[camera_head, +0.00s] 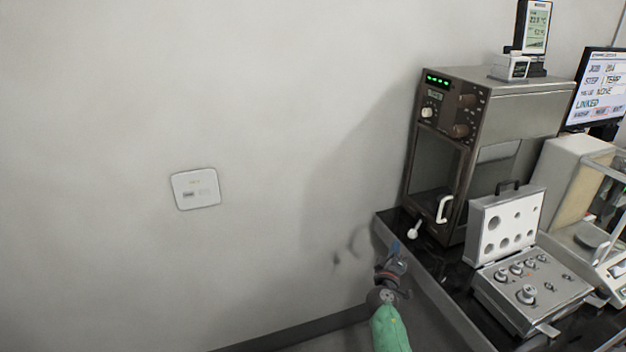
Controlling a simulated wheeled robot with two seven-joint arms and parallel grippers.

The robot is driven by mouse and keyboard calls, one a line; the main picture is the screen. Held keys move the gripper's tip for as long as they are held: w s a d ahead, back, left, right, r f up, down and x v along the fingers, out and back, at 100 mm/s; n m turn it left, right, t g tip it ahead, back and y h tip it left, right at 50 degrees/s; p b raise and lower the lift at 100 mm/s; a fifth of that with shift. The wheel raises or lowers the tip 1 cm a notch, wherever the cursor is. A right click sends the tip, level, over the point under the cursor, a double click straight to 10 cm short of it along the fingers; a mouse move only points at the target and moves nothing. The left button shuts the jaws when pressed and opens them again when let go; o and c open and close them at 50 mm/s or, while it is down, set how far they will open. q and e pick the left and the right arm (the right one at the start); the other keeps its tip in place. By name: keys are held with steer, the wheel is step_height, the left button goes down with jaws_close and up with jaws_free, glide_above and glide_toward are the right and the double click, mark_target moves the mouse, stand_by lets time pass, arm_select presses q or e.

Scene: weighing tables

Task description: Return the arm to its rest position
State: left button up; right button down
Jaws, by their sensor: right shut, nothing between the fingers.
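My right gripper (394,252) is at the left edge of the dark bench, at the end of my green-sleeved arm, which comes in from the bottom. It is shut and I see nothing held in it. It is small in the view, and its fingers point up and away, apart from the oven. My left gripper is not in view.
A dark bench (428,265) runs along the right. It carries a brown oven (436,150), an open weight case (525,290) and a balance (585,240). A monitor (600,88) stands behind. A white wall plate (195,188) is on the bare wall at left.

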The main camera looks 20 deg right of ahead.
steer(key=s+d+f+m+g, duration=0.2)
steer(key=s+f+m+g, duration=0.2)
steer(key=m+g, duration=0.15)
steer(key=s+a+f+g+y, duration=0.2)
steer(key=s+a+f+y, duration=0.3)
steer(key=a, duration=0.4)
steer(key=s+a+f+g+y, duration=0.2)
steer(key=s+a+f+y, duration=0.1)
steer(key=s+a, duration=0.4)
steer(key=s+a+f+g+y, duration=0.1)
steer(key=s+a+f+y, duration=0.3)
steer(key=a, duration=0.6)
steer(key=s+a+f+n+g, duration=0.1)
steer(key=s+f, duration=0.4)
steer(key=s, duration=0.6)
steer(key=s+a+f+n+g+y, duration=0.1)
steer(key=s+a+f+g, duration=0.2)
steer(key=s, duration=0.8)
steer(key=a+f, duration=0.1)
steer(key=a, duration=0.1)
steer(key=shift+s+a+f, duration=0.3)
steer(key=shift+s+f, duration=0.05)
steer(key=shift+f, duration=0.05)
steer(key=shift+d, duration=0.1)
